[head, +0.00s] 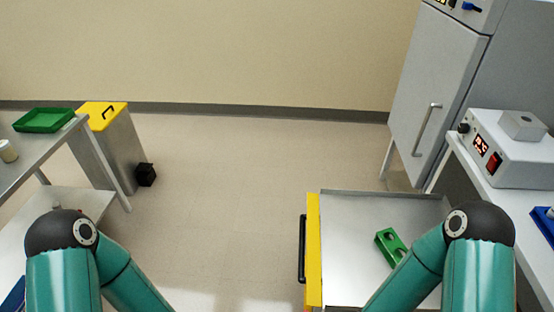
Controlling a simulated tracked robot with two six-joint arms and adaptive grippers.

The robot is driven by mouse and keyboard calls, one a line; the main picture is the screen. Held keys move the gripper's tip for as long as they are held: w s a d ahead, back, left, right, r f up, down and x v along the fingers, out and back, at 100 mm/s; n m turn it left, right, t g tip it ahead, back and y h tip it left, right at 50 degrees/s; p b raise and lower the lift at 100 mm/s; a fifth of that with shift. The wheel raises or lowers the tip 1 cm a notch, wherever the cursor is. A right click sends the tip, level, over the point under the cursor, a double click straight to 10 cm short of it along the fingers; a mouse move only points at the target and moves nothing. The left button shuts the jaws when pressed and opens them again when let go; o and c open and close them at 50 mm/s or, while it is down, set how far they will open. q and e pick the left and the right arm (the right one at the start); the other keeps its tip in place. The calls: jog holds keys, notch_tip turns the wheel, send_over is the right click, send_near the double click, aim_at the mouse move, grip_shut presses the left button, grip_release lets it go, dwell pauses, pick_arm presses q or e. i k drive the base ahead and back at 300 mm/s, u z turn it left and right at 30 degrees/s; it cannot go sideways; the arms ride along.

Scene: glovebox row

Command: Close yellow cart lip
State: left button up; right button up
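A yellow upright panel (313,255) with a black bar handle (302,249) forms the left side of a grey tray or drawer (345,230) at the lower right. I cannot tell whether this panel is the cart lip. A green block with round holes (390,246) lies inside it, partly behind my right arm. A grey bin with a yellow top (101,112) and black handle stands at the back left. Both my arms run down out of the picture, the right one across the tray. Neither gripper shows.
A table with a green tray (44,120) and a white cup (8,151) is at the left. A small black box (146,174) is on the floor. A bench at the right bears a grey device (502,152) beside a tall cabinet (436,85). The middle floor is clear.

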aim_at(313, 290)
jog(key=k, duration=1.25)
jog(key=u, duration=0.3)
jog(key=i, duration=0.55)
jog(key=u, duration=0.65)
jog(key=i, duration=1.25)
jog(key=z, duration=0.55)
